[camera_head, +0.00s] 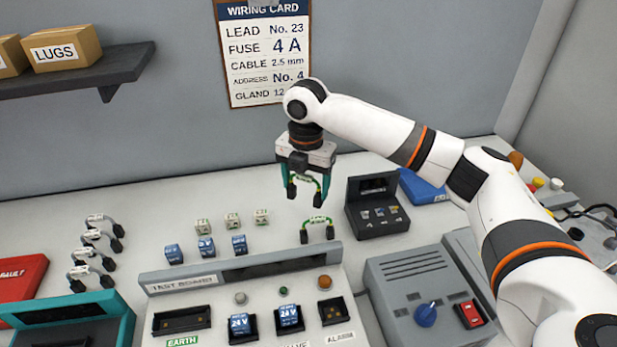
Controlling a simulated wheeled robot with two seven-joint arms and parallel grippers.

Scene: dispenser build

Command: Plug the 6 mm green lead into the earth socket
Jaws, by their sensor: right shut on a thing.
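My right gripper (306,186) hangs over the bench behind the test bench panel (258,272), pointing down. It is shut on a short green lead (308,178) with black plug ends. A second green lead (317,221) with black ends stands just below and in front of it, near the panel's back edge. The earth socket (182,319) is a dark slot at the panel's front left, above a green EARTH label (182,341); it looks empty. I cannot read the sizes on the leads. My left gripper is not in view.
Several other leads (100,237) stand at the left by a teal-edged box (118,308). Blue and white blocks (206,245) lie behind the panel. A dark device (377,208) and a grey box with a blue knob (425,290) are at the right.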

